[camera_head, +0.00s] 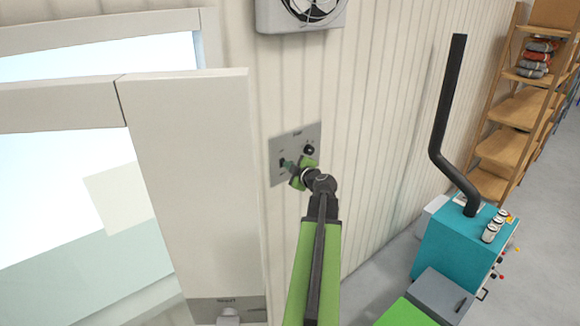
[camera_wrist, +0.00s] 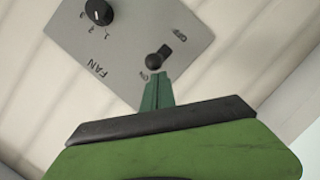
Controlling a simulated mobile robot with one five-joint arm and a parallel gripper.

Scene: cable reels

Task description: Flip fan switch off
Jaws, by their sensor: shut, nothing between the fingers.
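The grey fan panel (camera_head: 275,150) is fixed to the pale ribbed wall. In the wrist view the panel (camera_wrist: 150,30) reads FAN, OFF and ON. A small black toggle switch (camera_wrist: 158,57) sits between the OFF and ON labels, its rounded end towards ON. My gripper (camera_wrist: 156,76) is shut and empty, its green fingertips just beside the switch on the ON side. I cannot tell whether they touch it.
A black numbered dial (camera_wrist: 98,12) is on the same panel. The fan (camera_head: 300,12) hangs on the wall above. A white door-like panel (camera_head: 190,180) stands close left of my arm. A teal machine (camera_head: 460,245) with a black pipe and wooden shelves (camera_head: 515,110) stand right.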

